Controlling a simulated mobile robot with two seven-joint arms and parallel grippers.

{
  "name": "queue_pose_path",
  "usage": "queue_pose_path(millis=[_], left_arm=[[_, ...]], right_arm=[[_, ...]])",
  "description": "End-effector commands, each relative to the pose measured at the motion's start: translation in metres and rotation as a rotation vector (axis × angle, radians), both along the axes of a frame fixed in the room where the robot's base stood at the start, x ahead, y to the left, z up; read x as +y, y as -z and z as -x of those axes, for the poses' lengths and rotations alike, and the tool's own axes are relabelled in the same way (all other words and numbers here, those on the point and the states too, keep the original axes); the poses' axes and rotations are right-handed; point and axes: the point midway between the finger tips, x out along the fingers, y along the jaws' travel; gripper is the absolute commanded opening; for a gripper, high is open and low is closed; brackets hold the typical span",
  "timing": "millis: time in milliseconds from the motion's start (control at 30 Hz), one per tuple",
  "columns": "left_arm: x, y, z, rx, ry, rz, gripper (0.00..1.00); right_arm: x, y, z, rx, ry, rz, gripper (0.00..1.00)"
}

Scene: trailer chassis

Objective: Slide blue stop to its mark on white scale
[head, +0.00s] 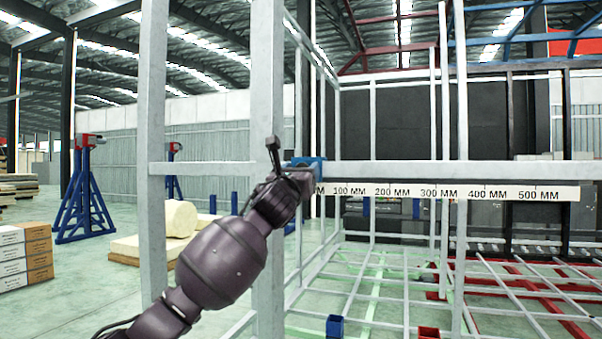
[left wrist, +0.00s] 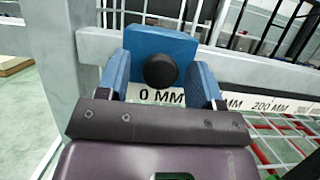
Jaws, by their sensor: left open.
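The blue stop (head: 308,162) sits on the horizontal grey rail at the left end of the white scale (head: 410,191). In the left wrist view the blue stop (left wrist: 160,45) shows a round black knob (left wrist: 160,71), with the 0 MM label just below it. The scale reads up to 500 MM toward the right. My left gripper (head: 300,178) is at the stop and hides part of it. In the left wrist view my left gripper (left wrist: 162,84) is open, its blue fingers on either side of the knob. Contact cannot be told. My right gripper is not in view.
A grey upright post (head: 267,130) stands just left of the stop, behind my left arm. A blue trestle (head: 85,195) and stacked boxes (head: 25,253) stand at the left. Red and white frames lie low behind.

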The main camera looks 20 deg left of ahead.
Motion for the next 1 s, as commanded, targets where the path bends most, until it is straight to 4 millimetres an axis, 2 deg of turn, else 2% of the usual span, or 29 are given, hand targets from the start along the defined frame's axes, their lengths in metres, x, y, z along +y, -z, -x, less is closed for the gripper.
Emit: queue_pose_path(millis=[300, 700, 1000], left_arm=[[-0.0001, -0.0006, -0.0014, 0.0, 0.0, 0.001, 0.59], [-0.0001, -0.0004, -0.0012, 0.0, 0.0, 0.0, 0.0], [-0.0011, -0.0007, -0.005, 0.001, 0.0, 0.0, 0.0]], right_arm=[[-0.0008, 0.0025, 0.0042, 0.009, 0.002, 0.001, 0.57], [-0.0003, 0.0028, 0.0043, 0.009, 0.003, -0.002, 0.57], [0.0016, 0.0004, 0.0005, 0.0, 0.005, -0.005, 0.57]])
